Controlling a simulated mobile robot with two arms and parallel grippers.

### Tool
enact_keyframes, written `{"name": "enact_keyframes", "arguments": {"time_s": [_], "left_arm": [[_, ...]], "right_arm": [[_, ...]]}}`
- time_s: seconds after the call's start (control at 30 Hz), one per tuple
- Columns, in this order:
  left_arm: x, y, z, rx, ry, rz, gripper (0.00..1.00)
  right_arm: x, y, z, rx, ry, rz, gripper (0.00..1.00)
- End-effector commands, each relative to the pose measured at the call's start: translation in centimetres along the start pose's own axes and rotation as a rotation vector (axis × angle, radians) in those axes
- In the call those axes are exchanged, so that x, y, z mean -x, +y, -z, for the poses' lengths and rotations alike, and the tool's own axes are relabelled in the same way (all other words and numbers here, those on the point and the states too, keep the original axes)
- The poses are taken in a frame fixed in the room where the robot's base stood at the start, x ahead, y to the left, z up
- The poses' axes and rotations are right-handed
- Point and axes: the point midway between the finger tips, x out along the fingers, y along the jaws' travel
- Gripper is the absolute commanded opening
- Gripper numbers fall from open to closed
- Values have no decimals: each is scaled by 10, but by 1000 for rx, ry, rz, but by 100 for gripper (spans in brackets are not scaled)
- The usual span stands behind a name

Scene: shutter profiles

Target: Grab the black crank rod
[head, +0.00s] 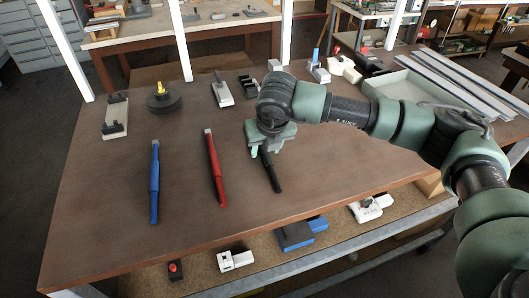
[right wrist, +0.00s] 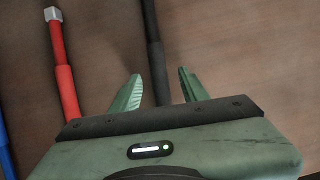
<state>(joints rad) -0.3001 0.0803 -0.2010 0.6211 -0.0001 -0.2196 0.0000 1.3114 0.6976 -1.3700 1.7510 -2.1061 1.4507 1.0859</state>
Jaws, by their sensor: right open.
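The black crank rod (head: 271,173) lies on the brown table, to the right of a red rod. My right gripper (head: 256,151) is over its far end, which the gripper hides in the head view. In the right wrist view the black rod (right wrist: 152,40) runs down between the two green fingers of my right gripper (right wrist: 157,82). The fingers are open, with a gap on both sides of the rod. Whether they are down at the rod's height is hard to tell. My left gripper is not in view.
A red rod (head: 214,169) and a blue rod (head: 155,182) lie to the left, roughly parallel. A dark round piece with a yellow top (head: 163,98) and a grey-green tray (head: 413,91) stand farther back. The table's front left is clear.

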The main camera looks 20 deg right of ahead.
Motion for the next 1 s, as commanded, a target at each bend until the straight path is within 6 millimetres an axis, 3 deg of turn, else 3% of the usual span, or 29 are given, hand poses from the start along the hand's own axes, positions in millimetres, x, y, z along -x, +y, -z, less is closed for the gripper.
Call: {"name": "enact_keyframes", "arguments": {"time_s": [0.53, 0.57, 0.7, 1.0], "left_arm": [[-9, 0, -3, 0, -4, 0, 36], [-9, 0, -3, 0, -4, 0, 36], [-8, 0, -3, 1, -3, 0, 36], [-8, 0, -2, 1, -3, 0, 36]], "right_arm": [[-3, 0, 1, 0, 0, -1, 45], [-2, 0, 1, 0, 0, -1, 39], [-2, 0, 1, 0, 0, -1, 0], [-2, 0, 1, 0, 0, 0, 0]]}}
